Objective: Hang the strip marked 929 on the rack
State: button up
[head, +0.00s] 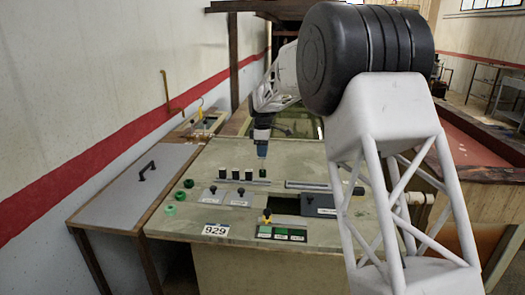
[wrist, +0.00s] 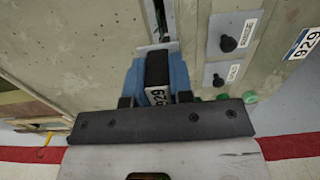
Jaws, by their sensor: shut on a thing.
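My gripper (head: 262,140) points down over the back part of the bench in the head view. In the wrist view its blue fingers (wrist: 178,76) are shut on a dark strip (wrist: 157,70) with a white label reading 929 at its near end. In the head view the held strip is small and its label cannot be read. A pale rail (head: 238,181) runs across the bench top below my gripper, with several small black blocks (head: 235,174) along it. I cannot tell whether the held strip touches the rail.
A white 929 plate (head: 215,230) is on the bench's front edge. Two knob plates (head: 240,193), green rings (head: 174,197), a dark box (head: 318,205) and a green-celled tray (head: 281,233) surround the work area. A grey lid with a black handle (head: 147,170) stands at left.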

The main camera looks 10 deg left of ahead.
aim_at(262, 174)
jog(key=shift+f, duration=5.65)
jog(key=o, duration=0.9)
jog(key=shift+r, duration=0.15)
jog(key=shift+r, duration=3.35)
